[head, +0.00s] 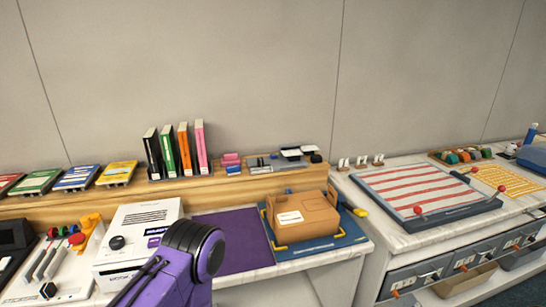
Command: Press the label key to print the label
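A white boxy device (150,217) with printed text, a round black knob (117,242) and small dark purple marked patches (155,232) stands at the left of the counter. It may be the label printer; I cannot tell which part is the label key. A purple arm link of mine with a black ribbed end covers its lower right part. A brown parcel (316,222) with a white label on it lies on a blue mat (348,231) right of the device. Neither of my grippers shows in this view.
A device with levers and coloured knobs (70,262) stands far left. A purple mat (237,228) lies clear between white device and parcel. A wooden shelf (225,187) behind holds upright books (185,150) and stationery. A striped board (415,187) lies on the right counter.

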